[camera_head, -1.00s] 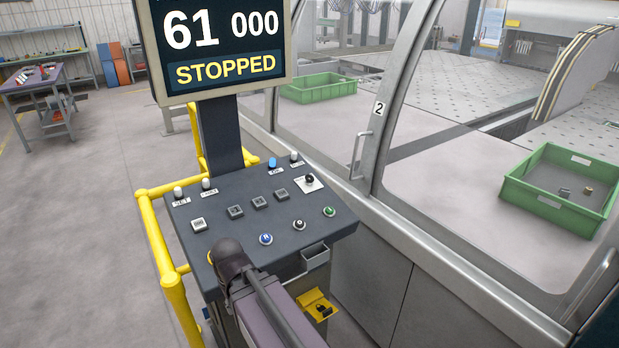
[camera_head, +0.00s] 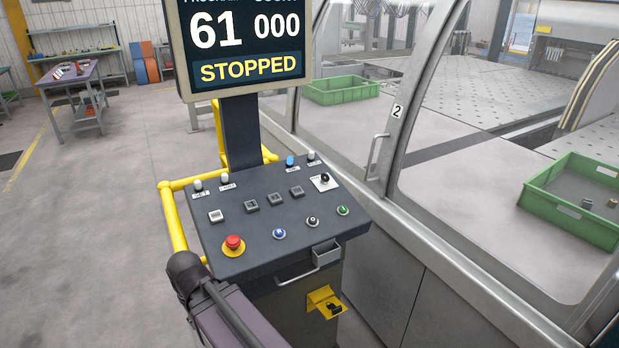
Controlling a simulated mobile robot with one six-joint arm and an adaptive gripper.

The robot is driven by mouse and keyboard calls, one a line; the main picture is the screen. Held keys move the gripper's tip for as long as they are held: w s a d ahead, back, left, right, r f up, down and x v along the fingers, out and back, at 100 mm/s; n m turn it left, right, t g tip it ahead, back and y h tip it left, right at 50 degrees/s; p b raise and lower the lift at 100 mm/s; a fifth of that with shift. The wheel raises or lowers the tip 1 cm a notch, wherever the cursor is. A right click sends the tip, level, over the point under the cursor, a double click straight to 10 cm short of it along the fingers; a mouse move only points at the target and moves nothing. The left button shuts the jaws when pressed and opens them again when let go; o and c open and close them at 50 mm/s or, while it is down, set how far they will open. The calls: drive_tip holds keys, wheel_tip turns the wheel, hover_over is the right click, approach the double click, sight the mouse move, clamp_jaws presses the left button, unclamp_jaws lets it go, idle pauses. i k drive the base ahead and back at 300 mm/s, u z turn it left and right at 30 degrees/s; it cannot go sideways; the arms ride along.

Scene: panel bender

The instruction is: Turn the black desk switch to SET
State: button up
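The dark sloped control desk (camera_head: 255,215) stands at the centre. A black knob on a white plate (camera_head: 324,180) sits at its far right corner. A small round black control with a light centre (camera_head: 312,221) sits near the front edge between a blue and a green one. The pictures do not tell which of these black controls is the desk switch, and their settings are too small to read. A small white lamp (camera_head: 198,185) stands at the far left above a label that seems to read SET. My gripper is out of view; only a part of my arm shows at lower left.
A red mushroom button (camera_head: 233,243) sits at the desk's front left. A yellow rail (camera_head: 172,215) runs along its left side. The screen (camera_head: 247,45) above reads 61, 000, STOPPED. Glazed machine doors and a green crate (camera_head: 570,217) are at right. The floor at left is open.

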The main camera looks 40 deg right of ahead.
sight(324, 181)
drive_tip(key=u, duration=0.65)
drive_tip(key=k, duration=1)
drive_tip(key=z, duration=1.25)
drive_tip(key=i, duration=0.75)
drive_tip(key=u, duration=0.15)
